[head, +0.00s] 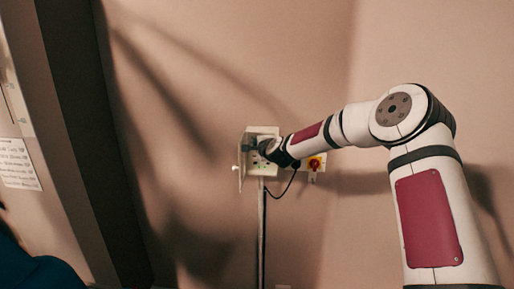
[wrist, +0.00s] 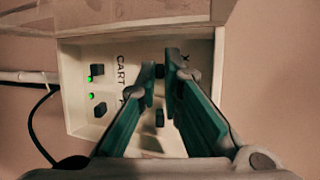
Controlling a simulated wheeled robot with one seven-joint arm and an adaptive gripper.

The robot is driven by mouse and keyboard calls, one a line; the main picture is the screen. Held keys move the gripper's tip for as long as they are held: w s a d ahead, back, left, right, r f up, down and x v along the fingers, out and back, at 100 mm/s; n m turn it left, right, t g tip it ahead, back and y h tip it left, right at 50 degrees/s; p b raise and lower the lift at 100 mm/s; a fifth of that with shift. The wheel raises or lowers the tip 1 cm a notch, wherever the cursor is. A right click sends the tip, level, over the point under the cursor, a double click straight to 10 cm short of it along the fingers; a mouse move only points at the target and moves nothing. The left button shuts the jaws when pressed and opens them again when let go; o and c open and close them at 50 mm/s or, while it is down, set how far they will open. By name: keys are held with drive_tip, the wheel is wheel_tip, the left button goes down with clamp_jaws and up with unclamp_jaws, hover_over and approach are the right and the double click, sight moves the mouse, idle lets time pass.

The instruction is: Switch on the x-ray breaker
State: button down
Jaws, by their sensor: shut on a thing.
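The breaker box (head: 265,170) is a pale box on the wall, and its clear cover (wrist: 120,16) is open. In the wrist view the box (wrist: 70,105) holds several black switches. A dark switch (wrist: 159,71) sits between my fingertips, beside a label whose visible letter is X; the fingers hide the rest of that label. My gripper (wrist: 160,64) is shut on this switch, its teal fingers reaching into the box. In the head view my gripper (head: 256,147) covers part of the box. No light shows by the held switch.
Two other switches (wrist: 97,69) (wrist: 100,109) have green lights beside them, near a CART label (wrist: 121,70). Another dark switch (wrist: 160,118) is close to my fingers. A red and yellow rotary switch (head: 314,163) is right of the box. A conduit (head: 261,230) runs below.

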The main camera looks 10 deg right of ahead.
idle(0.4)
drive_tip(key=c, duration=1.7)
unclamp_jaws()
drive_tip(key=shift+d, duration=0.1)
drive_tip(key=shift+r, duration=0.1)
drive_tip(key=v, duration=1.2)
drive_tip(key=shift+r, duration=0.1)
